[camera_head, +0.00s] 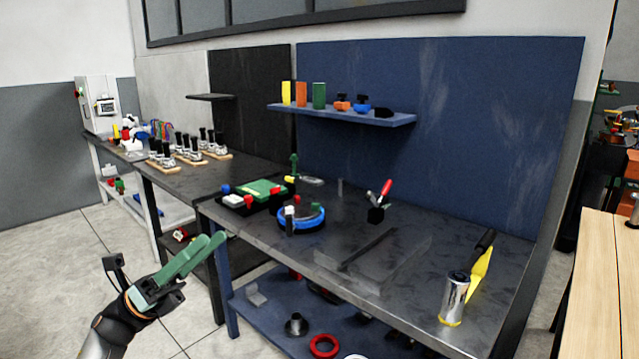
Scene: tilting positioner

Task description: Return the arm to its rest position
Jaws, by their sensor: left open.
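My left gripper (214,240) has green fingers and shows at the lower left. It is open and empty, in the air in front of the dark workbench (330,255). Its fingertips point up and to the right, near the bench's left front corner. No object touches it that I can see. A blue round fixture (302,218) with red and white parts sits on the bench, up and right of the gripper. My right gripper is not in view.
A green-topped block (262,189), a red-handled clamp (379,202) and a silver cylinder (454,299) stand on the bench. A lower blue shelf holds a red ring (323,346). The floor (60,270) left of the gripper is clear.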

